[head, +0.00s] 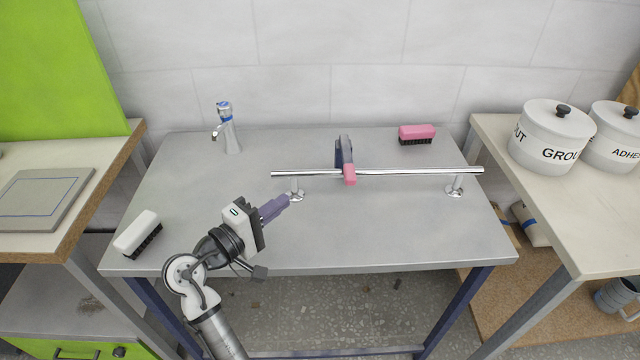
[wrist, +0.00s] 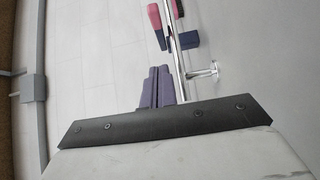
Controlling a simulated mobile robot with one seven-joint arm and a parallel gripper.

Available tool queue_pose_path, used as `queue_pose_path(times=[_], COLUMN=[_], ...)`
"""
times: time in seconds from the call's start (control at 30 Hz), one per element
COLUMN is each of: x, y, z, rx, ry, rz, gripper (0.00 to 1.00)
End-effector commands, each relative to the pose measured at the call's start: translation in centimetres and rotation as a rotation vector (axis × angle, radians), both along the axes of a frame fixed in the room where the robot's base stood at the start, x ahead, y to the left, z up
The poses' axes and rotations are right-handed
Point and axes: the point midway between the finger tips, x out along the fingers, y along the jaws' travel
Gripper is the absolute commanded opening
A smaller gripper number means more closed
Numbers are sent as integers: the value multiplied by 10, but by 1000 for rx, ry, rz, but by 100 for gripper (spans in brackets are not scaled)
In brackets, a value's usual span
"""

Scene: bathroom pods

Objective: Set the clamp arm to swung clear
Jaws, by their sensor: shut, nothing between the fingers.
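The clamp arm (head: 344,152) is a dark blue-grey piece at the middle of a chrome rail (head: 420,171). It stands up on the far side of the rail. A pink block (head: 350,174) sits on the rail at its near end. My gripper (head: 288,199) is shut and empty, its purple fingers beside the rail's left post, left of the clamp and apart from it. In the wrist view, the shut fingers (wrist: 157,88) point along the rail (wrist: 175,50). Pink and dark blue pieces show near the rail there, partly cut off by the frame edge.
The rail stands on two posts on a grey table (head: 380,235). Labelled pots (head: 552,138) stand on the right bench. The table's front is clear.

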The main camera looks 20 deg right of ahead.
Motion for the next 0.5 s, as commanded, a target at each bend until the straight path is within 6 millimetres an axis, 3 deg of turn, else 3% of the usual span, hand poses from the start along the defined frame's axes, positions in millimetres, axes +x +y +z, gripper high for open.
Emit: queue_pose_path(times=[0.17, 0.5], x=[9, 44], y=[-19, -82], z=[2, 3], rx=[0, 0], ry=[-1, -1], rz=[-4, -4], gripper=[0, 0])
